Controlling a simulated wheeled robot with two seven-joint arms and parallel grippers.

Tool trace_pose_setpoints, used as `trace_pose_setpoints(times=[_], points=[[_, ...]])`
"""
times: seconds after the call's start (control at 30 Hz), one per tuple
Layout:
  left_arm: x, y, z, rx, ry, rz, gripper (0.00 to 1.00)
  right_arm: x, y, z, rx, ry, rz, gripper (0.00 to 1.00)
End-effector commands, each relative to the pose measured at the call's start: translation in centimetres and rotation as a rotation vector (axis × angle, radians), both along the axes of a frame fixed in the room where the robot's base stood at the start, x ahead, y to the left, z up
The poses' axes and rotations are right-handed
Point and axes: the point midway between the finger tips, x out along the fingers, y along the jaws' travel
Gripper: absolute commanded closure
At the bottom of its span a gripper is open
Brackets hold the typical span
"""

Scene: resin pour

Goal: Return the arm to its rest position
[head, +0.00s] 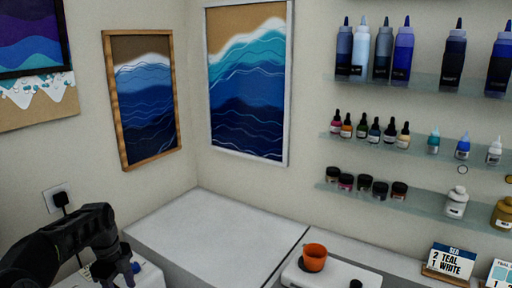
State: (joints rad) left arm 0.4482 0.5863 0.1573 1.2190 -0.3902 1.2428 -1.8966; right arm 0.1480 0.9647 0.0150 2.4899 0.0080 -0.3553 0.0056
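My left arm comes in from the lower left, and its dark gripper (124,274) is low in the picture over a white surface. A small blue piece shows beside the gripper; I cannot tell whether it is held or part of the gripper. The fingers are too small and dark to read as open or shut. My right arm and gripper are not in view.
An orange cup (315,258) stands on a white scale-like block (296,276) at the bottom centre. A card reading "SEA 2 TEAL 1 WHITE" (451,261) stands to its right. Glass shelves (400,203) hold bottles and jars. The white worktop (215,235) in the corner is clear.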

Motion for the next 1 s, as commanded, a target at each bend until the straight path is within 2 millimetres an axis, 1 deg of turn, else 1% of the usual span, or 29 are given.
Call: trace_pose_setpoints(times=[0.17,0.27,0.37,0.47,0.5,0.57,0.6,0.67,0.7,0.73,0.77,0.8,0.9,1.0], points=[[0.5,-3.7,-4.1,-0.045,-0.003,0.094,0.44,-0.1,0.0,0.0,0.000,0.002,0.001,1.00],[0.5,-6.6,-7.1,-0.080,-0.002,0.176,0.44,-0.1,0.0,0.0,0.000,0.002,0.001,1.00],[0.0,-10.3,-10.7,-0.127,0.006,0.283,0.44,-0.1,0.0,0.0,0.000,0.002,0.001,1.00],[-1.7,-15.5,-15.2,-0.188,0.032,0.440,0.44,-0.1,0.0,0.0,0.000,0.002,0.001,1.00],[-2.9,-17.8,-17.1,-0.217,0.050,0.524,0.44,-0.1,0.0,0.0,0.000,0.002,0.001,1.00],[-5.1,-21.4,-19.9,-0.256,0.084,0.662,0.44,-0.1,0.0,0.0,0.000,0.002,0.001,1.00],[-6.8,-23.7,-21.7,-0.277,0.110,0.760,0.44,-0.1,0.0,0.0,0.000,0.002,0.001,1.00],[-10.0,-26.9,-24.0,-0.303,0.156,0.918,0.44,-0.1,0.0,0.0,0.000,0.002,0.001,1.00],[-12.3,-28.8,-25.2,-0.315,0.187,1.027,0.44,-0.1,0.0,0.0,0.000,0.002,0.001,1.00],[-14.2,-30.1,-26.1,-0.319,0.211,1.112,0.44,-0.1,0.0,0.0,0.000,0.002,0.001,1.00],[-16.0,-31.2,-26.8,-0.321,0.234,1.192,0.44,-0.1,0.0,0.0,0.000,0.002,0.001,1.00],[-18.5,-32.4,-27.5,-0.320,0.263,1.301,0.44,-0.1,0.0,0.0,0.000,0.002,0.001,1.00],[-23.9,-34.3,-28.5,-0.302,0.316,1.537,0.44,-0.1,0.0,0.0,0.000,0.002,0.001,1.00],[-27.6,-34.9,-28.8,-0.281,0.343,1.701,0.44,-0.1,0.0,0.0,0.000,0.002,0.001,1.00]])
